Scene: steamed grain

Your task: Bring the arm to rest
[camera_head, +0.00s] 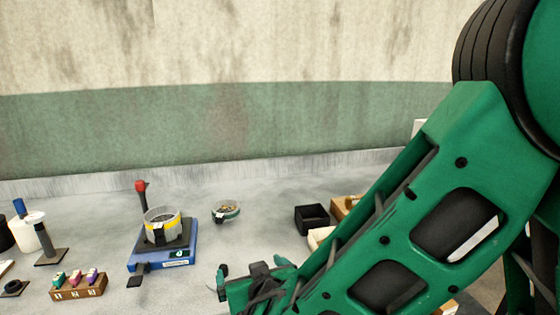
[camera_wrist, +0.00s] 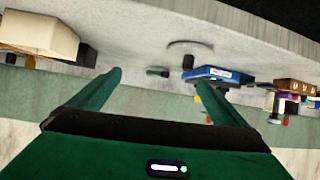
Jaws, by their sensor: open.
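My gripper (camera_head: 252,278) is low in the head view, in front of the bench, at the end of my green arm, which crosses the right side of the picture. In the wrist view my gripper (camera_wrist: 158,82) shows two green fingers spread apart, with nothing between them. The wrist picture is turned, with the bench at the top and the wall below. The fingers appear clear of the bench items; how high they are above the bench I cannot tell.
A blue device (camera_head: 163,257) bears a clear vessel with a yellow band (camera_head: 162,226). A black box (camera_head: 312,218) is near my arm. A wooden rack (camera_head: 80,288) and a stand (camera_head: 51,257) are at left.

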